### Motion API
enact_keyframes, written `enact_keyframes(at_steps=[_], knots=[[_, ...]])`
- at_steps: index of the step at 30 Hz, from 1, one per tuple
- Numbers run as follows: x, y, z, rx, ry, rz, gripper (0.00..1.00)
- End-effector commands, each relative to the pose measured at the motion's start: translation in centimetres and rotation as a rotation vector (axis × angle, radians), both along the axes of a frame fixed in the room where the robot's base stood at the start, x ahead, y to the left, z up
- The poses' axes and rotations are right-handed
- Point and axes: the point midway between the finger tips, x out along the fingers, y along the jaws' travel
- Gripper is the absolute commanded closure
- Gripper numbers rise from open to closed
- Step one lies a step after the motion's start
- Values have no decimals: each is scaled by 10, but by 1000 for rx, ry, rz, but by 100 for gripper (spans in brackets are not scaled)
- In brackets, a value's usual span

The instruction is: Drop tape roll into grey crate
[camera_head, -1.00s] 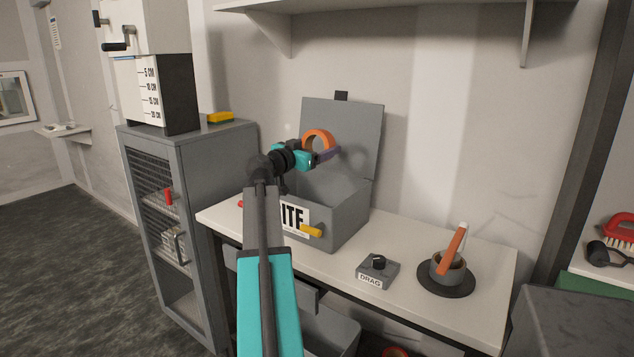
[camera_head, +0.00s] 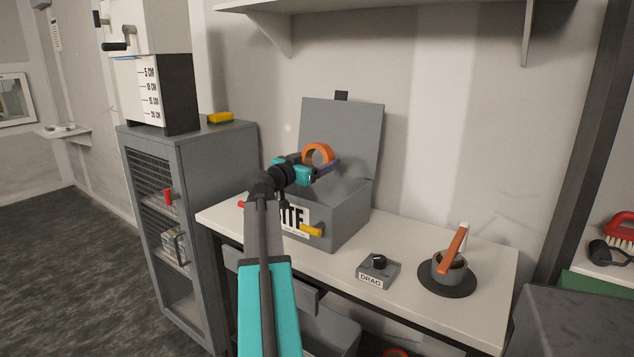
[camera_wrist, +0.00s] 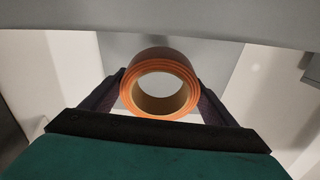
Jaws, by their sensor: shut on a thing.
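An orange-brown tape roll (camera_head: 318,147) is held upright by my gripper (camera_head: 323,168), above the opening of a grey box (camera_head: 345,217) on the bench. The wrist view shows the roll (camera_wrist: 160,57) between the two dark fingers (camera_wrist: 160,95), with its hole facing the camera. The box has its lid (camera_head: 348,135) raised at the back and a partly hidden label on its front. A grey open crate (camera_head: 340,332) stands under the bench, mostly cut off and partly behind the bench and my arm.
On the bench (camera_head: 420,305) are a small box marked DRAG (camera_head: 378,270) and a grey pot (camera_head: 449,268) with an orange-handled tool on a dark disc. A grey cabinet (camera_head: 220,155) stands left. A shelf (camera_head: 400,5) hangs above.

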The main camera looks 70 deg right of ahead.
Motion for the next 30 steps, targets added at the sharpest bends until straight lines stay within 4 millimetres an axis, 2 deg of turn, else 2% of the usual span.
enact_keyframes(at_steps=[6,17,18,21,30], knots=[[0,0,-14,0,2,0,44],[0,0,-16,-1,1,0,44],[0,0,-16,-1,1,0,18],[0,0,-16,-1,1,-1,1],[0,1,-16,0,1,-1,0]])
